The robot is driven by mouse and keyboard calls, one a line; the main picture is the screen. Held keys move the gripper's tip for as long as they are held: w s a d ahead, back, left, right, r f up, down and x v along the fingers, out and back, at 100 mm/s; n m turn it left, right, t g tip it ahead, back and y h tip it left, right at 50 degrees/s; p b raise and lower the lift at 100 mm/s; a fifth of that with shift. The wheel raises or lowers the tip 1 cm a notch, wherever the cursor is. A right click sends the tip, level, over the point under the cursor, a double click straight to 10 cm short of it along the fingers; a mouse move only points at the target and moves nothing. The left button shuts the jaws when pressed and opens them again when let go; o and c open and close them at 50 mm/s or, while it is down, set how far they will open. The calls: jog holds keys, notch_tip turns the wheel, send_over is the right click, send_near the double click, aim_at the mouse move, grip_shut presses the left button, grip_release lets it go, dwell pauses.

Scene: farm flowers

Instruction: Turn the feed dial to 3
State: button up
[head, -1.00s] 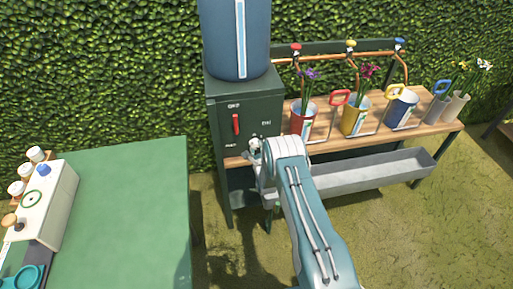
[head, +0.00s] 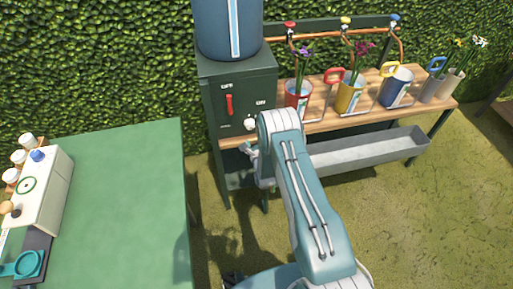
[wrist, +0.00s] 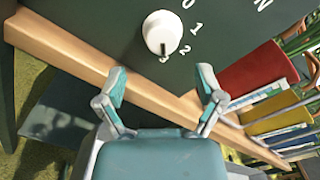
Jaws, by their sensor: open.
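The feed dial (wrist: 158,31) is a white round knob on the dark green cabinet front, with printed numbers 0, 1, 2 and 3 around it. Its dark pointer mark faces the 3, which sits just under the knob's edge in the wrist view. In the head view the dial (head: 249,123) shows as a small white knob just above my gripper (head: 249,150). In the wrist view my gripper (wrist: 161,82) is open and empty. Its fingertips are apart from the dial, below it in the picture.
The cabinet (head: 262,88) carries a red lever (head: 229,105) and a blue tank (head: 228,25). A wooden bench (head: 325,107) with flower buckets stands to the right, above a grey trough (head: 370,152). A green table (head: 125,200) is at left. Grass lies between.

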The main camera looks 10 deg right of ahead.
jog(key=s, duration=0.6)
jog(key=shift+s, duration=0.25)
jog(key=shift+w, duration=0.1)
jog(key=w+r+n+g, duration=0.2)
jog(key=r+n, duration=0.1)
jog(key=r, duration=0.5)
jog(key=w+r+n+g, duration=0.1)
jog(key=w+r+n, duration=0.25)
jog(key=r, duration=0.45)
jog(key=s+r+n+g, duration=0.2)
jog(key=s+r+n, duration=0.15)
jog(key=r, duration=0.35)
jog(key=s+r+n+g, duration=0.1)
jog(key=s+r+n, duration=0.25)
jog(key=r, duration=0.35)
jog(key=s+r+n+g, duration=0.2)
jog(key=s+r+n, duration=0.1)
jog(key=s, duration=0.8)
jog(key=s+r+n+g, duration=0.2)
jog(key=s+r+n, duration=0.2)
jog(key=s, duration=0.7)
jog(key=s+r+n+g, duration=0.2)
jog(key=s+r+n, duration=0.2)
jog(key=s, duration=0.8)
jog(key=n, duration=0.2)
jog(key=shift+a+n, duration=0.15)
jog(key=shift+n, duration=0.2)
